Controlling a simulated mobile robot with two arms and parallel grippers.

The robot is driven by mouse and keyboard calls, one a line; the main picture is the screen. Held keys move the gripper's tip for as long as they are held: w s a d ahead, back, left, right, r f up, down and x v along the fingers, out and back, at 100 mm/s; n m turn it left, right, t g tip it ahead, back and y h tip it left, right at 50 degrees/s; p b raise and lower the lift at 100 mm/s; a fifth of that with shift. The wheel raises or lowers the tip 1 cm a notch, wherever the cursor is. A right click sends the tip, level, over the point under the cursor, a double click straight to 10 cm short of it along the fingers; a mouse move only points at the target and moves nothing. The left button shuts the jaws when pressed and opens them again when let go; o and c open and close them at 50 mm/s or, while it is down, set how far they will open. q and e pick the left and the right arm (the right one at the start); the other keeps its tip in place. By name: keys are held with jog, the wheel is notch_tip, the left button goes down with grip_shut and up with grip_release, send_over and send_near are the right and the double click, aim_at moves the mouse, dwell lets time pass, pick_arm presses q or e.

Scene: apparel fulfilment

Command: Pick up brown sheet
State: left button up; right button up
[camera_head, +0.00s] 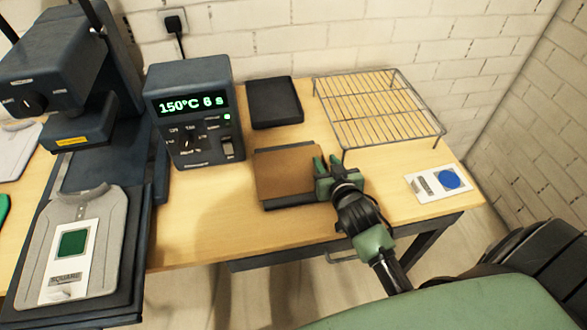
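My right gripper (327,164) reaches in from the lower right and is at the sheet's right edge. Its two green fingertips show a gap between them. I cannot tell whether they touch the sheet. A green piece (3,209) at the left picture edge may be part of my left gripper, but too little shows to tell.
A heat press stands at the left with a grey garment (103,262) on its lower plate. A control box (190,128), an empty black tray (274,101) and a wire rack (378,107) stand behind.

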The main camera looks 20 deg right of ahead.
jog(key=c, duration=0.5)
pick_arm(q)
jog(key=shift+s, duration=0.55)
pick_arm(e)
grip_shut()
jog(key=shift+r, duration=0.1)
pick_arm(q)
notch_tip(320, 180, up, 3)
jog(key=p, duration=0.3)
jog(key=shift+f, duration=0.1)
pick_arm(e)
notch_tip(320, 180, up, 28)
